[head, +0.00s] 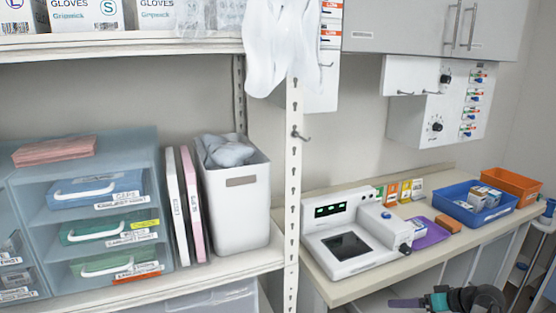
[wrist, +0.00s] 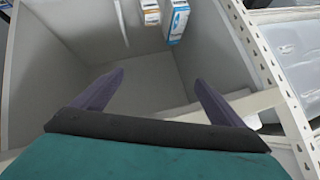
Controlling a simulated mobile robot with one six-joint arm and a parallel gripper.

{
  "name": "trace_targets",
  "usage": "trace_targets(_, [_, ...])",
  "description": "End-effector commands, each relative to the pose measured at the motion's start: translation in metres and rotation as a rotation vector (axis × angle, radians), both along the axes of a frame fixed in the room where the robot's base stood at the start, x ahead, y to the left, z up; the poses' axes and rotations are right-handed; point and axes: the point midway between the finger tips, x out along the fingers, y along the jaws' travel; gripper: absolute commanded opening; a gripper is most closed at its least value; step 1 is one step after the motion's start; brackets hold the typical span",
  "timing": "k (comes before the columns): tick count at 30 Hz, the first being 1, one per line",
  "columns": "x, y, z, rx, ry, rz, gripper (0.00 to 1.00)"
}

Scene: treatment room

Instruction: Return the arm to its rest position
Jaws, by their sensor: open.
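My gripper (head: 405,303) shows at the bottom right of the head view, low in front of the counter's front edge. One purple finger and the teal body are visible there, and the picture's bottom edge cuts off the rest. In the wrist view my gripper (wrist: 155,88) has its two purple fingers spread wide apart. Nothing is between them. It is open and empty, and no object touches the fingers.
The counter (head: 345,290) holds a white device (head: 350,245), a purple tray (head: 432,232), a blue bin (head: 475,212) and an orange bin (head: 512,183). A perforated shelf post (head: 292,190) stands left of the counter; it also shows in the wrist view (wrist: 275,75). Shelves with drawers fill the left.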

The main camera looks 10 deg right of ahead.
Motion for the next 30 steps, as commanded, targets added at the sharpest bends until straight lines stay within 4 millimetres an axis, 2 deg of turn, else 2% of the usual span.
trace_targets(1, [0.001, 0.020, -0.019, 0.017, 0.045, 0.010, 0.92])
trace_targets(3, [0.001, 0.043, -0.041, 0.035, 0.107, 0.017, 0.92])
trace_targets(8, [-0.005, 0.093, -0.092, 0.065, 0.252, 0.031, 0.92])
trace_targets(14, [-0.024, 0.155, -0.150, 0.075, 0.431, 0.047, 0.92])
trace_targets(21, [-0.061, 0.220, -0.211, 0.046, 0.637, 0.061, 0.92])
trace_targets(30, [-0.125, 0.286, -0.275, -0.050, 0.870, 0.068, 0.92])
